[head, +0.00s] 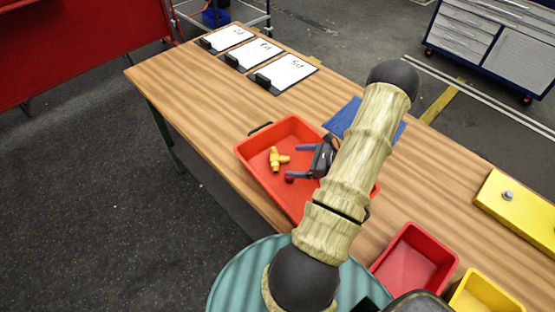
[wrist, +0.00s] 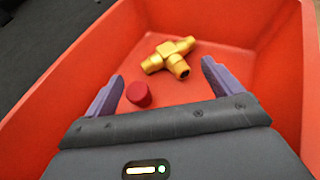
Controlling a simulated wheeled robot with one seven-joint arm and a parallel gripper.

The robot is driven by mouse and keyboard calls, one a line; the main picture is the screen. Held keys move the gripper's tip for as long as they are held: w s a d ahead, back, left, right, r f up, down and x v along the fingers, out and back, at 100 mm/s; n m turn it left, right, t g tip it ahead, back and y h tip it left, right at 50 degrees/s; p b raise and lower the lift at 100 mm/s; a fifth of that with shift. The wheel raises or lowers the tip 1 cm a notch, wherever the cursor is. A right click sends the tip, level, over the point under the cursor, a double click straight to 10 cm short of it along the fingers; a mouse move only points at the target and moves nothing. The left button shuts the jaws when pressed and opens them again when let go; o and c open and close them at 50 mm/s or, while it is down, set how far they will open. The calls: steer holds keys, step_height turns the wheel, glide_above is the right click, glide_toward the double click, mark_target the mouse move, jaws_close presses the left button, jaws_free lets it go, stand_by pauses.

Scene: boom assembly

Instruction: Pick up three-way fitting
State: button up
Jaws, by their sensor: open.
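The three-way fitting (head: 277,158) is a yellow-gold T-shaped piece lying on the floor of the orange-red tray (head: 252,152). In the wrist view the fitting (wrist: 170,56) lies ahead of my gripper, beyond the fingertips and between their lines. My gripper (head: 298,162) is open and empty over the tray, to the right of the fitting in the head view. Its two purple fingers also show in the wrist view (wrist: 162,80). A small red cylindrical piece (wrist: 139,94) lies in the tray near the left finger, nearer to my gripper than the fitting.
The tray's walls rise around the fitting. On the wooden table (head: 190,85) lie several clipboards (head: 285,73) at the far left and a blue cloth-like item (head: 343,116) behind my arm. A red bin (head: 413,262), a yellow bin (head: 482,296) and a yellow block (head: 518,210) are at the right.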

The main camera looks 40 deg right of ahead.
mark_target(276, 161)
steer(key=p+x, duration=0.2)
steer(key=x, duration=0.3)
steer(key=shift+w+a, duration=0.3)
steer(key=shift+w+a+f, duration=0.1)
steer(key=shift+w+f, duration=0.15)
steer(key=shift+w, duration=0.05)
steer(key=c, duration=1.2)
